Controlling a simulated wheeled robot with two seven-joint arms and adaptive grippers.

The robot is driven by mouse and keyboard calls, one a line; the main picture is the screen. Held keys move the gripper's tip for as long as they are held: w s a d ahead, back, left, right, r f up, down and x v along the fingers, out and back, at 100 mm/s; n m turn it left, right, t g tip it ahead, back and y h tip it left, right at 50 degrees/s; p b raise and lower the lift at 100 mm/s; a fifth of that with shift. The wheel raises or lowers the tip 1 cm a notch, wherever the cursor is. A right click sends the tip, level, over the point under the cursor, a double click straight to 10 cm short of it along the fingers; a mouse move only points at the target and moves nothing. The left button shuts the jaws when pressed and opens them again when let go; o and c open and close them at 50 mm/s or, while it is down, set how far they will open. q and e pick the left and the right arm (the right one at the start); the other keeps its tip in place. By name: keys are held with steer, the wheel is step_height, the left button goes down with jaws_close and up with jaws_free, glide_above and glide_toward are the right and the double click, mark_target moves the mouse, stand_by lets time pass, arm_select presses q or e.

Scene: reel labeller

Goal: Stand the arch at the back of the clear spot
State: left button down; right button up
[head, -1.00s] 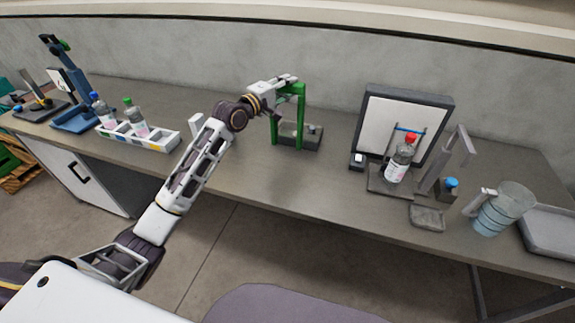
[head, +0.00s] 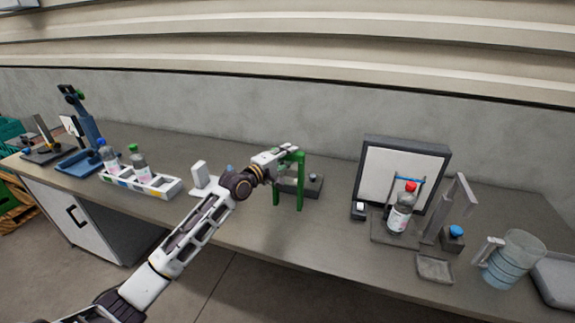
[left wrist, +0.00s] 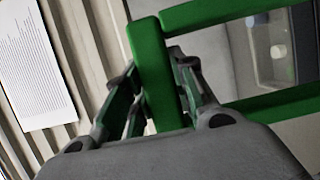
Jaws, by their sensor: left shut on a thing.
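The green arch (head: 301,188) is upright in the head view, with its legs pointing down, in front of a low dark grey box. My left gripper (head: 287,154) is shut on the arch near its top. I cannot tell whether the feet touch the bench or hang just above it. In the left wrist view, a green post (left wrist: 150,75) of the arch sits between the fingers of my left gripper (left wrist: 158,92), and two green bars run off to the right. No clear spot is marked on the bench. My right gripper is not in view.
The grey box (head: 314,190) with a knob is right behind the arch. A white bottle rack (head: 165,188) and a white stand (head: 199,175) are left. A dark-framed panel (head: 430,150), red-capped bottle (head: 400,215) and jug (head: 512,260) are right. Bare bench (head: 335,225) lies between.

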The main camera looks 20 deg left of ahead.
arm_select(q)
step_height(320, 180, down, 4)
steer(key=shift+r, duration=0.15)
stand_by(0.3)
steer(key=c, duration=1.2)
jaws_free()
steer(key=shift+o, duration=0.2)
steer(key=shift+s, duration=0.1)
